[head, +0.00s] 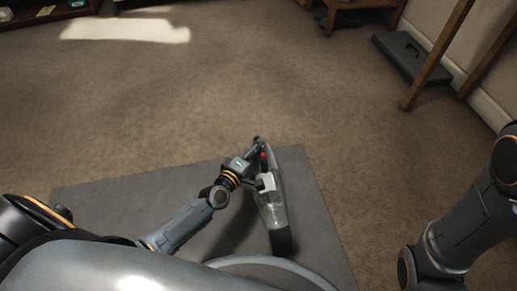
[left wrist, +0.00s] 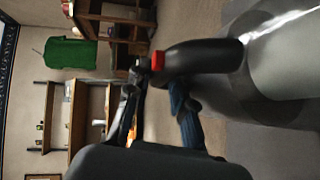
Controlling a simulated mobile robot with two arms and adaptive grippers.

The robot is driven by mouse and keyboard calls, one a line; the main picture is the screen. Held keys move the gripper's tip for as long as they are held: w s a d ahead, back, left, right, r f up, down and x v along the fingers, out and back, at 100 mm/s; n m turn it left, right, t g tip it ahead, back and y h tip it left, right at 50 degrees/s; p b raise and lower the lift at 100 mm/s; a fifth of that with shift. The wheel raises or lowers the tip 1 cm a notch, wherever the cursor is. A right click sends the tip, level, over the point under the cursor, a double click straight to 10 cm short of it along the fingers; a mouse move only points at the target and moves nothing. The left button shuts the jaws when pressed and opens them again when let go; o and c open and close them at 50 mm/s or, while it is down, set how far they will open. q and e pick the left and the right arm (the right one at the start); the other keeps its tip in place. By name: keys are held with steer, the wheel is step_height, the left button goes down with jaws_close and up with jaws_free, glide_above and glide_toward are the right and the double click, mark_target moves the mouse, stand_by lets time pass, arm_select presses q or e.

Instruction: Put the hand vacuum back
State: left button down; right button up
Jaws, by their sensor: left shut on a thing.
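The hand vacuum (head: 273,207) is grey and black with a red button and a clear front section. It hangs at a steep slant over the grey mat, its dark nose end lowest in the head view. My left gripper (head: 259,170) is shut on its upper, handle part, and its fingers hide some of that part. In the left wrist view, the vacuum's black body (left wrist: 203,58) with the red button lies just beyond my left gripper's fingers (left wrist: 157,82). My right arm shows at the right edge of the head view, but its gripper is out of view.
A grey mat (head: 100,205) lies on the brown carpet below. A dark flat case (head: 402,52) lies by the right wall near slanted wooden legs (head: 438,55). A low wooden table (head: 345,5) stands at the top. The middle carpet is clear. The left wrist view shows a green cloth (left wrist: 70,52) and wall shelves (left wrist: 78,115).

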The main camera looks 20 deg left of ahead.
arm_select(q)
steer(key=shift+w+a+f+b, duration=0.15)
steer(key=shift+w+b, duration=0.05)
steer(key=shift+b, duration=0.2)
step_height(320, 180, down, 3)
steer(key=b, duration=0.2)
steer(key=shift+b, duration=0.4)
steer(key=shift+f, duration=0.15)
steer(key=c, duration=1.1)
jaws_free()
steer(key=shift+s+f, duration=0.1)
steer(key=shift+c, duration=0.2)
